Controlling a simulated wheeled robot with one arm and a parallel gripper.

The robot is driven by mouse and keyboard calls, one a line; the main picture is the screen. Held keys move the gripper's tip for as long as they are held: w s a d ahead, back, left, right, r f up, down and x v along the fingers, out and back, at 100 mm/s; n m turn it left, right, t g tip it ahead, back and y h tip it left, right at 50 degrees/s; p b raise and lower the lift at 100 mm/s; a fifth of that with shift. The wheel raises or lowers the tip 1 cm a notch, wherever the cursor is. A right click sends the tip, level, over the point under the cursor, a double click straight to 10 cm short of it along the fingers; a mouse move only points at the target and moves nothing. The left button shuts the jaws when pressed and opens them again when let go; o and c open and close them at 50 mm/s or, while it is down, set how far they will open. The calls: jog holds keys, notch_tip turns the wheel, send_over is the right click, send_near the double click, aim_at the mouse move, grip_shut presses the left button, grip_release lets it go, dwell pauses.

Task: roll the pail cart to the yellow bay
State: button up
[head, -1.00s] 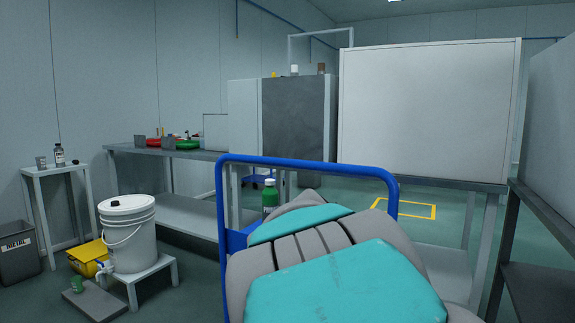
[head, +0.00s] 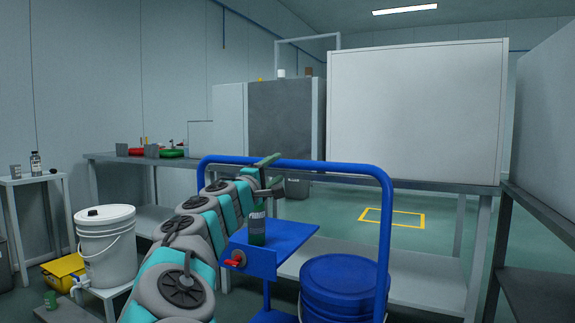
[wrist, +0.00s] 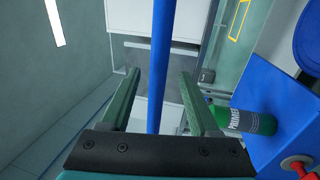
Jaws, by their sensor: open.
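The pail cart has a blue tubular handle (head: 335,166) and a small blue shelf (head: 290,246). A blue lidded pail (head: 343,285) sits low on it at the right. The handle bar also shows in the wrist view (wrist: 162,50). My gripper (head: 269,175) is open at the top bar of the handle. In the wrist view the bar runs between the two green fingers of my gripper (wrist: 160,78), with gaps on both sides. The yellow bay (head: 392,218) is a yellow outline on the floor beyond the cart, empty inside.
A green primer bottle (head: 257,225) stands on the cart's shelf, beside a red knob (head: 235,260). A white bucket (head: 106,248) on a stand is at left. A bench with a large white panel (head: 417,112) lies behind the cart, and another bench (head: 535,270) is at right.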

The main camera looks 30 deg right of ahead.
aim_at(288, 161)
jog(key=shift+x, duration=3.75)
jog(key=shift+s, duration=0.1)
grip_shut()
